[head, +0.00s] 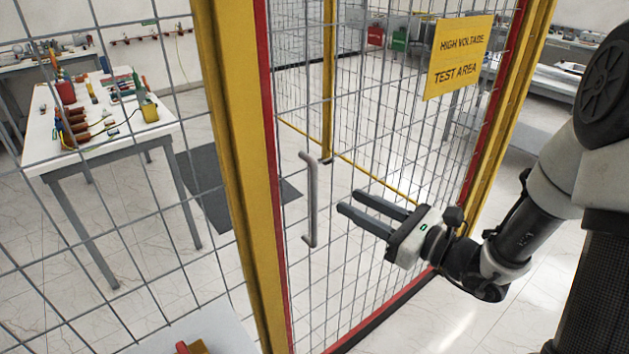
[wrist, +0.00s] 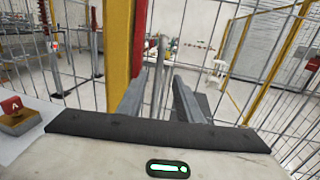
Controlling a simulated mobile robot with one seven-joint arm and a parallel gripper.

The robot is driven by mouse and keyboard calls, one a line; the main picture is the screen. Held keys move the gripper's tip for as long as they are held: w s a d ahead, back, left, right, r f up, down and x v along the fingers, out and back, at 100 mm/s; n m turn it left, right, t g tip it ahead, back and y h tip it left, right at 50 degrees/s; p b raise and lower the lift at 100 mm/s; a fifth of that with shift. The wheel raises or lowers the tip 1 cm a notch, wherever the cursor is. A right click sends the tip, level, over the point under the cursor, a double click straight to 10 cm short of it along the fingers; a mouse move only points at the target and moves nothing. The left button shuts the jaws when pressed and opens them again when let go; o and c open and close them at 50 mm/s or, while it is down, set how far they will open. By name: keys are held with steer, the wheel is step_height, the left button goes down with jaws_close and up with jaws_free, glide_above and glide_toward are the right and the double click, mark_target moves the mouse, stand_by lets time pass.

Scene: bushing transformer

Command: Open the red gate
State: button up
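The red gate (head: 268,120) is a wire-mesh panel in a red frame, standing shut between yellow posts. Its grey vertical bar handle (head: 310,200) is on the left side of the mesh. My gripper (head: 349,200) is open and empty, to the right of the handle, with its fingers pointing at it and a visible gap between. In the wrist view the handle (wrist: 158,78) appears between the two open fingers (wrist: 160,76), beyond their tips. The gate's red edge (wrist: 140,35) is just left of it there. A yellow "High Voltage Test Area" sign (head: 460,56) hangs on the gate.
A yellow post (head: 238,170) and fixed mesh fence stand left of the gate. Behind the fence is a white table (head: 100,140) with tools and a dark floor mat (head: 215,190). A white surface with a red object (wrist: 12,105) is at the wrist view's lower left.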

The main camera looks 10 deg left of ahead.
mark_target(317, 184)
steer(key=p+x, duration=0.1)
steer(key=x, duration=1)
steer(key=shift+w+a, duration=0.2)
steer(key=shift+a, duration=0.1)
steer(key=shift+c, duration=0.4)
jaws_close()
